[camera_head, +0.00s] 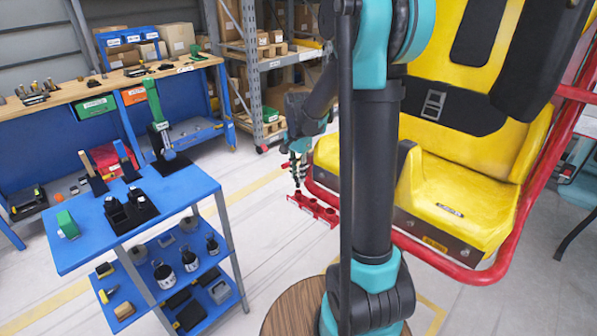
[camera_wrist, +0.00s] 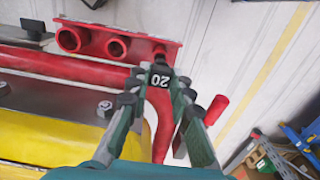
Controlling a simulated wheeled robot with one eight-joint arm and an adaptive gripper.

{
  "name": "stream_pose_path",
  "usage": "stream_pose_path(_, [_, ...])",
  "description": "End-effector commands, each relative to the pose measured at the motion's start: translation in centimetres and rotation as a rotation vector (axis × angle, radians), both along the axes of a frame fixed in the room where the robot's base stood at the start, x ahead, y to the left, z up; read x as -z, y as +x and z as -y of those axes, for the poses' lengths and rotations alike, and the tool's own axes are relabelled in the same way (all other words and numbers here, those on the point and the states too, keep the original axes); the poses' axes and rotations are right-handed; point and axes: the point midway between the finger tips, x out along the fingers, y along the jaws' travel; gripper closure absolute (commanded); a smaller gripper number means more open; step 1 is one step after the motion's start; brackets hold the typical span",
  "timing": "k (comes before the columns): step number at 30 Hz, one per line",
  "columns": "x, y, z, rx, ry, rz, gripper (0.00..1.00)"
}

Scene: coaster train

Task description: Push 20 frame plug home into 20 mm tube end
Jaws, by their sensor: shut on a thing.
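A small black plug marked "20" (camera_wrist: 161,79) is pinched between the fingertips of my gripper (camera_wrist: 164,84) in the wrist view. A red plate with three round red tube ends (camera_wrist: 116,46) lies just beyond it. The plug is at the right-hand tube end, whose opening is largely hidden behind the plug and fingertips. I cannot tell whether the plug is inside the tube or only against it. In the head view my gripper (camera_head: 298,172) points down above the red tube plate (camera_head: 314,210); the plug is too small to make out there.
The yellow seat (camera_head: 460,190) with its red tubular frame (camera_head: 470,274) stands close on the right. A blue cart (camera_head: 185,185) with black holders and bottles is at left, before a workbench (camera_head: 110,82). Pale floor lies clear between cart and seat.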

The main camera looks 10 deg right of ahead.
Motion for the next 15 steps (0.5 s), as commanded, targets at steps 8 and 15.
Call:
stream_pose_path(8, [0.02,-0.01,-0.01,0.000,0.000,0.000,0.99])
stream_pose_path(15, [0.48,0.02,0.02,0.000,0.000,0.000,0.99])
